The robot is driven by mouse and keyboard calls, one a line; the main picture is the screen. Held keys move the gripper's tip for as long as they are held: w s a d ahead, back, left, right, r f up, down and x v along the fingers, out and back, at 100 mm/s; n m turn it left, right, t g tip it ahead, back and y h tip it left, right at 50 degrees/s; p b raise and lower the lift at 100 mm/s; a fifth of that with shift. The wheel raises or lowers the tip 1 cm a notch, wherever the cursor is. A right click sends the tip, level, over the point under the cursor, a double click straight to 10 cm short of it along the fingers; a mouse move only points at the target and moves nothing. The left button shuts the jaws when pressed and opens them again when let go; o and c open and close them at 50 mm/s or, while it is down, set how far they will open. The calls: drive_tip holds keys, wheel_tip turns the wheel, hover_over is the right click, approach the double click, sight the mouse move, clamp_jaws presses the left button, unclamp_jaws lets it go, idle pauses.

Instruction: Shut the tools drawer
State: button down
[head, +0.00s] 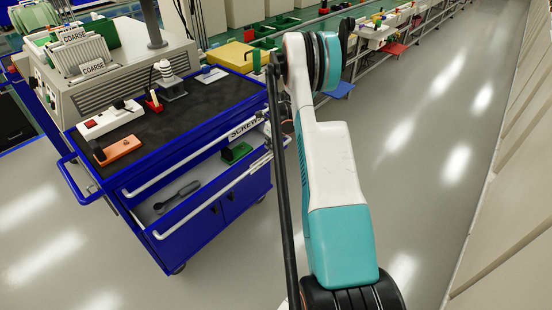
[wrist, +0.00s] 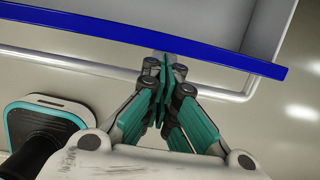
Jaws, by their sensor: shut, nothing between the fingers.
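The blue cart's lower drawer (head: 150,212) is pulled open in the head view. A dark wrench (head: 177,197) and a green object (head: 236,153) lie inside it. I cannot read a label on this drawer, but its contents look like tools. Its white bar handle (head: 215,196) runs along the front. In the wrist view, the drawer's blue front rim (wrist: 110,27) and its handle (wrist: 55,57) cross the upper part. My gripper (wrist: 165,64) is shut and empty, with its fingertips at the handle, close to the rim. I cannot tell if they touch.
The drawer above, with a label starting "SCREW" (head: 243,129), looks shut. The floor (head: 430,170) to the right is clear.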

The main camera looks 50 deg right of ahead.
drive_tip(key=w, duration=0.8)
drive_tip(key=shift+a, duration=0.15)
